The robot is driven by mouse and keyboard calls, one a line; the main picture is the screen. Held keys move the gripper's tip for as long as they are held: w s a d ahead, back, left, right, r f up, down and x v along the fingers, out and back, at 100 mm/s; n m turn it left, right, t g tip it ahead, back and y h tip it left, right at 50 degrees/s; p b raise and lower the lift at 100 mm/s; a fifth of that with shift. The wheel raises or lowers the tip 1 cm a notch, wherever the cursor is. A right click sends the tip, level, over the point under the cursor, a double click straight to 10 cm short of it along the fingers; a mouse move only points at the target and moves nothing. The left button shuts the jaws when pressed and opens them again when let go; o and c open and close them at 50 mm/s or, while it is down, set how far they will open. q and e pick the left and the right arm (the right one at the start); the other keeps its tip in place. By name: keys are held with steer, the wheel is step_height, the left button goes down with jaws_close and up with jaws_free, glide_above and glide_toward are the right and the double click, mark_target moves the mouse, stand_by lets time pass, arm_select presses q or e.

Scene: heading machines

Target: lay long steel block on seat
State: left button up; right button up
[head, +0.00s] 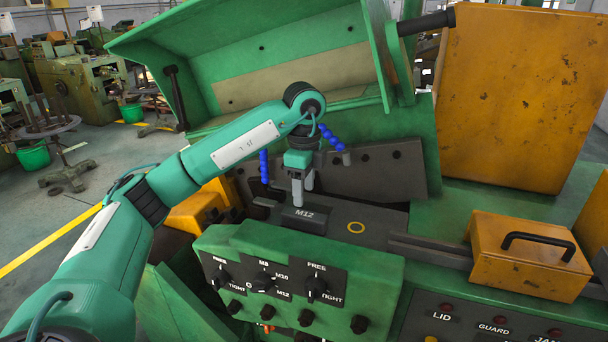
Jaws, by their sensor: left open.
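A dark steel block (305,219) marked M12 lies in the machine's opening, on or against a dark grey bed (380,222). I cannot tell whether this is the long block the task names. A yellow ring (357,228) is marked on the bed to the right of the block. No seat is labelled; I cannot tell which surface it is. My left gripper (303,193) points down, open, with its fingers at the block's far edge. I cannot tell whether they touch it. My right gripper is not in view.
A green control box (300,275) with black knobs stands in front of the opening. The raised green lid (290,65) rises behind. A yellow box with a black handle (530,255) and a large yellow panel (520,100) stand right. A steel rail (430,250) lies right of the bed.

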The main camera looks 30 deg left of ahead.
mark_target(304, 214)
arm_select(q)
steer(key=shift+r, duration=2.05)
